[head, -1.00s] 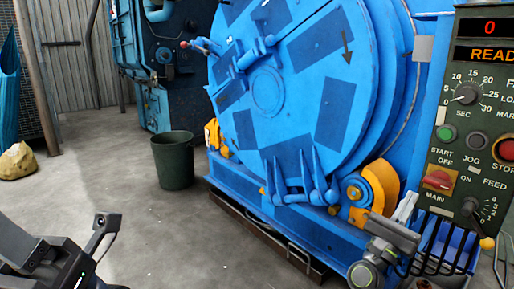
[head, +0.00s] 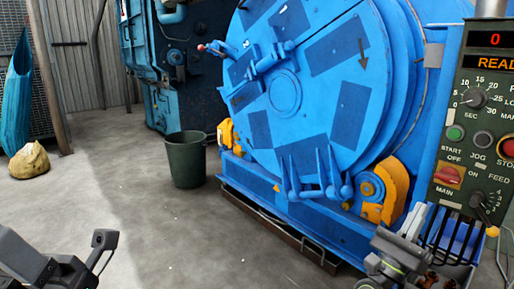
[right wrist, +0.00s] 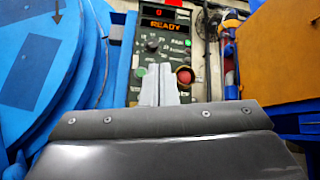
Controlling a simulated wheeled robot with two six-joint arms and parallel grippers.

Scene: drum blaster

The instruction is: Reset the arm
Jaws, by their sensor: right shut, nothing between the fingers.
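My right gripper (head: 414,216) is at the lower right of the head view, in front of the blue machine's lower right side. Its pale fingers are together with nothing between them. In the right wrist view the shut fingers (right wrist: 160,84) point toward the green control panel (right wrist: 150,48), overlapping its lower part; the gap to it is hard to judge. Part of my left arm (head: 45,265) shows at the lower left; its fingers are not visible.
The big blue drum machine (head: 310,75) fills the middle. The control panel (head: 478,130) at right reads READY. A dark green bin (head: 186,162) stands left of the machine. A tan sack (head: 29,161) lies farther left. The floor between is clear.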

